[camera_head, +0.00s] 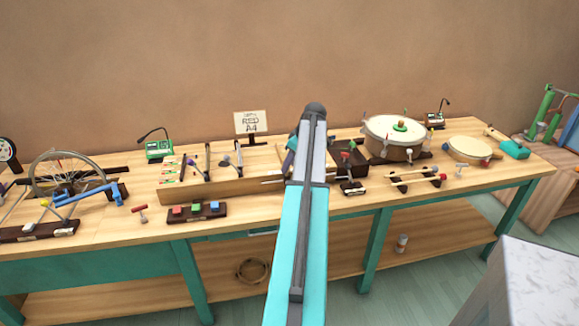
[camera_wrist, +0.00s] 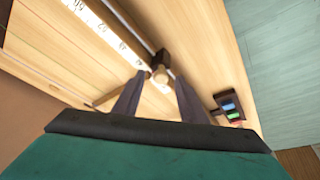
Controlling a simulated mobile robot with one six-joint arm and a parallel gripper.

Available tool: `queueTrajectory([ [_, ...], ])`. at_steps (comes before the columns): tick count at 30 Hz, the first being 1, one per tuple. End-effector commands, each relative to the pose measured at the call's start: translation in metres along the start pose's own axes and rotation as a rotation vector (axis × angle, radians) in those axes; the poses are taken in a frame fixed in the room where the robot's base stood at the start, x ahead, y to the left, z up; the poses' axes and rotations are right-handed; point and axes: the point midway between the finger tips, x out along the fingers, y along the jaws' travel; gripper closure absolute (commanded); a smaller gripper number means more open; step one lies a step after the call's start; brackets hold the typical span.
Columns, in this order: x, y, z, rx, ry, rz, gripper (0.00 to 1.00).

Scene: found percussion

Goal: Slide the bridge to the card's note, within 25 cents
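The card (camera_head: 251,122) stands behind the bench and reads "RED A4", with a smaller line above too small to read. The long wooden string box (camera_head: 225,186) lies in front of it, partly behind my arm. In the wrist view, a bridge (camera_wrist: 161,57) with a dark block and a pale round knob sits beside a ruler strip (camera_wrist: 103,28) with numbers. My gripper (camera_wrist: 160,77) is open, its two dark fingers on either side of the knob. I cannot tell whether they touch it.
A dark block with coloured buttons (camera_head: 197,211) lies in front of the string box and shows in the wrist view (camera_wrist: 229,108). A bicycle wheel (camera_head: 67,174) is at left. A large drum (camera_head: 397,137) and a dark tray (camera_head: 347,158) are at right.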

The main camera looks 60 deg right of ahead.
Motion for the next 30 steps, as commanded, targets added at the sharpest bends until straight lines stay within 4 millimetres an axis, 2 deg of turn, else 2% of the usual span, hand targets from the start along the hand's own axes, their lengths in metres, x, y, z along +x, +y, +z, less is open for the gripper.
queueTrajectory([
  [24, -0.109, 0.002, 0.002, 0.002, 0.001, 0.002, 0.62],
  [30, -0.124, 0.001, 0.002, 0.002, 0.0, 0.0, 0.62],
])
